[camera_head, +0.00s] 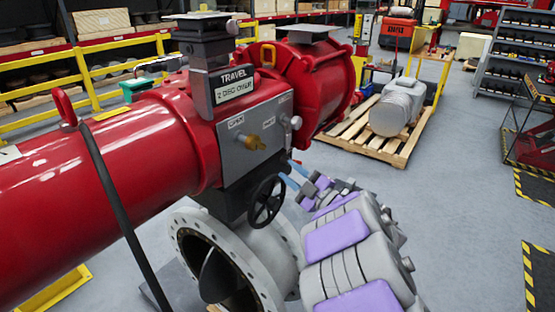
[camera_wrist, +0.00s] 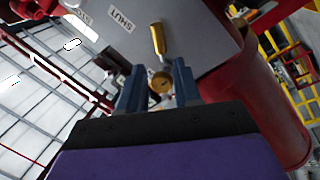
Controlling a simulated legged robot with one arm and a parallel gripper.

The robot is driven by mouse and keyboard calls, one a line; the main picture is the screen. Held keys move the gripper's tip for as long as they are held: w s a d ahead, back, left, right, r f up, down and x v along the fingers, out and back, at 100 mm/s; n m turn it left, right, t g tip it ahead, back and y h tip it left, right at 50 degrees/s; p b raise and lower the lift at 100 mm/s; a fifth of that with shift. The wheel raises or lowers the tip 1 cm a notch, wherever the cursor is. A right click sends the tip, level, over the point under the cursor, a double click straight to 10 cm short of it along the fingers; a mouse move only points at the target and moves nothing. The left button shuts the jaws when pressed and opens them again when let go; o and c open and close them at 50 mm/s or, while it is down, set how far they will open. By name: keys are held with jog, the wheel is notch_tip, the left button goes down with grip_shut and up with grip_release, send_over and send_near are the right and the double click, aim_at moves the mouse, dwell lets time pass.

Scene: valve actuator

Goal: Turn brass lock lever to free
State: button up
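The brass lever (camera_head: 255,143) sits on the grey panel (camera_head: 262,122) of the red actuator, between two small white labels. In the wrist view the brass lever (camera_wrist: 157,40) shows as an elongated piece beyond my fingertips. A round brass part (camera_wrist: 161,82) appears between the two fingers; whether it belongs to the lever I cannot tell. My gripper (camera_wrist: 159,68) has its two blue fingers spread with a clear gap, holding nothing. In the head view my gripper (camera_head: 294,176) is below and right of the lever, partly hidden by my arm.
A black handwheel (camera_head: 266,201) is below the panel, close to my arm. A grey flanged pipe (camera_head: 190,232) is under it. A label reading SHUT (camera_wrist: 120,18) is on the panel. A pallet (camera_head: 365,135) with a grey motor stands behind; grey floor is open to the right.

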jog(key=v, duration=0.5)
jog(key=shift+w, duration=0.1)
